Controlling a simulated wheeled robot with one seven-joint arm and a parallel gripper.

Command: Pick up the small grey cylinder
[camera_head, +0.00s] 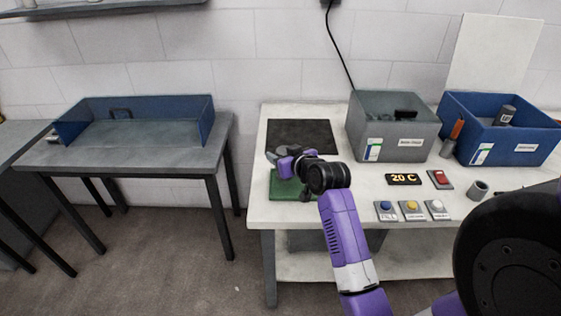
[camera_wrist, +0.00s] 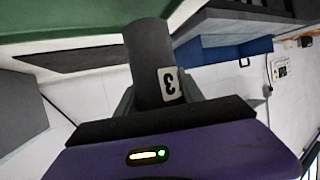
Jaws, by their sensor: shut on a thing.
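My gripper (camera_head: 277,158) is at the left part of the white table, above or at the green mat (camera_head: 284,188). In the wrist view my gripper (camera_wrist: 160,100) is shut on a dark grey cylinder (camera_wrist: 148,60) with a white label that looks like a 3. The cylinder sticks out past the fingers, its far end close to a green surface (camera_wrist: 70,28). I cannot tell whether it touches that surface. In the head view the held cylinder is mostly hidden by my wrist. Another small grey cylinder (camera_head: 478,190) stands at the table's right.
A black mat (camera_head: 300,136) lies behind the green one. A grey bin (camera_head: 396,150) and a blue bin (camera_head: 510,150) stand at the back right. A display (camera_head: 403,179), a red switch (camera_head: 440,179) and several buttons (camera_head: 412,211) are in front. A side table (camera_head: 140,158) is at left.

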